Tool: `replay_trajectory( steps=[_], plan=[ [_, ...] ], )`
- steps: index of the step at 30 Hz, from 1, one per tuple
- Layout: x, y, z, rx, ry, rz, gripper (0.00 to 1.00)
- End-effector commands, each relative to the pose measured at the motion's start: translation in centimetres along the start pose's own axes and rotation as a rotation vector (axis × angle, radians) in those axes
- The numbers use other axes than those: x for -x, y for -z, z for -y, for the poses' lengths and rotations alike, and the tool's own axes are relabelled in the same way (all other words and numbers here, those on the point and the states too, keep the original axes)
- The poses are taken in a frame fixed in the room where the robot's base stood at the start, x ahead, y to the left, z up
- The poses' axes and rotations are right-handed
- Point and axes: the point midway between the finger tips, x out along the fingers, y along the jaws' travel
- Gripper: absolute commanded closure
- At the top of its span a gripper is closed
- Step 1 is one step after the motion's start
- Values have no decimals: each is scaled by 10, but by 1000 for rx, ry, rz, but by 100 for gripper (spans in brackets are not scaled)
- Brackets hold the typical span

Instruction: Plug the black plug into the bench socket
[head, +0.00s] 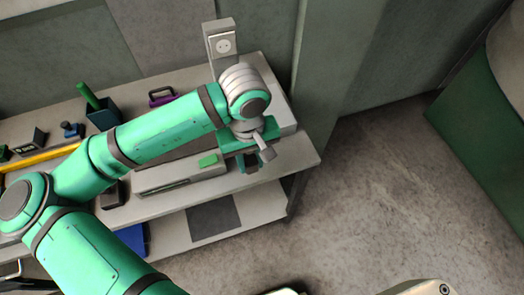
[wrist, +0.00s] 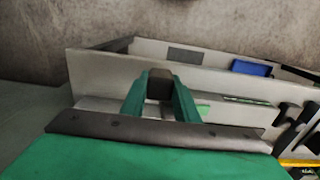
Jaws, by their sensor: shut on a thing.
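The bench socket (head: 223,45) is a white round-holed face on a grey upright box at the back of the bench, in the head view. My gripper (head: 250,163) is over the bench's right end, in front of and below the socket, well apart from it. In the wrist view my gripper (wrist: 160,100) has its green fingers closed around a dark block, which looks like the black plug (wrist: 160,84). Its prongs and any cord are hidden. The socket is not seen in the wrist view.
The bench (head: 305,150) holds a dark cup with a green handle (head: 103,112), a purple-handled item (head: 161,96) and a light flat case with a green block (head: 208,160). A blue item (wrist: 251,68) shows on the lower shelf.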

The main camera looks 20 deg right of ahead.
Motion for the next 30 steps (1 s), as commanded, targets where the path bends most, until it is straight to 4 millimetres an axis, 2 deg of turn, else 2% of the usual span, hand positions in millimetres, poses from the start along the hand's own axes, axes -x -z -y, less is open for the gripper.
replay_trajectory(
  steps=[6,12,26,30],
  plan=[
    [15,-24,23,-6,-1,0,92],
    [21,-33,32,-7,-1,0,92],
    [22,-33,34,-5,-1,1,92],
    [20,-21,30,1,-2,1,92]
  ],
)
